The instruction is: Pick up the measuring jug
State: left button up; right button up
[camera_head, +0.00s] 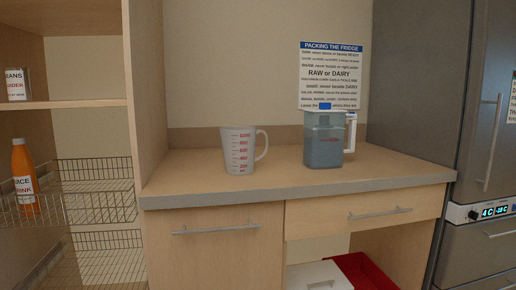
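The measuring jug (239,151) stands upright on the wooden counter (200,187). It is a pale, slightly see-through jug with red scale markings on its front and a handle on its right side. Nothing covers it. Neither of my grippers shows in the head view.
A blue-grey pitcher (323,140) with a white handle stands right of the jug, clear of it. A shelf unit with wire baskets (85,205) and an orange bottle (24,175) is at left. A grey fridge (440,100) borders the right. The counter's front is clear.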

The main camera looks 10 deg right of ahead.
aim_at(238, 143)
jog(key=i+l, duration=0.2)
jog(key=l, duration=0.15)
jog(key=i+l, duration=0.2)
jog(key=l, duration=0.15)
jog(key=i+l, duration=0.2)
jog(key=l, duration=0.2)
jog(key=z, duration=0.05)
